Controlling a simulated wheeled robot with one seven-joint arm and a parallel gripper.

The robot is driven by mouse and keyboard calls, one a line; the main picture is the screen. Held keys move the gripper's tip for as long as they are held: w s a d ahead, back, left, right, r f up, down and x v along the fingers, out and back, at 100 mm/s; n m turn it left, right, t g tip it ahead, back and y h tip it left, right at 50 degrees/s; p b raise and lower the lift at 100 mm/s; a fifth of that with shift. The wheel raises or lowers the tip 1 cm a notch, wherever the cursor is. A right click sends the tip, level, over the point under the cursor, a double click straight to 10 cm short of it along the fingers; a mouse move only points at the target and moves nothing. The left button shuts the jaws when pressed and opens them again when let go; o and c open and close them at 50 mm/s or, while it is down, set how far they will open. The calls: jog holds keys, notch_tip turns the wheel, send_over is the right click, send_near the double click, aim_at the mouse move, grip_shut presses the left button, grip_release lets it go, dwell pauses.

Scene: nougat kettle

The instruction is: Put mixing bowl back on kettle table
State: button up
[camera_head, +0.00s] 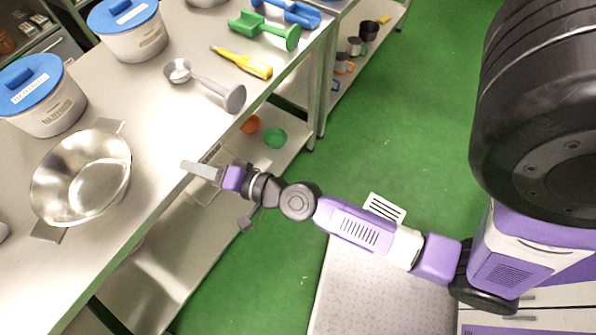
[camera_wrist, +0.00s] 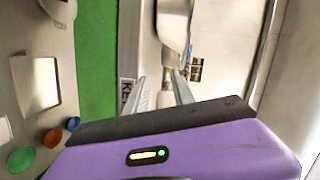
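The mixing bowl (camera_head: 82,178) is a shiny steel bowl with two flat tab handles. It sits upright on the steel table (camera_head: 155,140) at the left. A label beginning "KE" (camera_wrist: 127,95) shows on the table edge there.
Two white tubs with blue lids (camera_head: 45,100) (camera_head: 130,30) stand behind the bowl. A steel scoop (camera_head: 205,85), a yellow tool (camera_head: 243,62) and a green scoop (camera_head: 265,30) lie farther along. A lower shelf holds orange (camera_head: 250,124) and green (camera_head: 275,138) items. Green floor is clear.

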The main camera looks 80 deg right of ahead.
jog(key=s+a+n+g, duration=0.1)
jog(key=s+a+n, duration=0.2)
jog(key=s+n, duration=0.8)
jog(key=s+a+r+n, duration=0.1)
jog(key=s+r+n, duration=0.1)
jog(key=s+r, duration=0.2)
jog(key=s+a+r+n+y, duration=0.1)
jog(key=s+r, duration=0.3)
jog(key=s, duration=0.7)
jog(key=shift+a+r+n+g, duration=0.4)
jog(key=shift+a+n, duration=0.25)
jog(key=shift+n, duration=0.05)
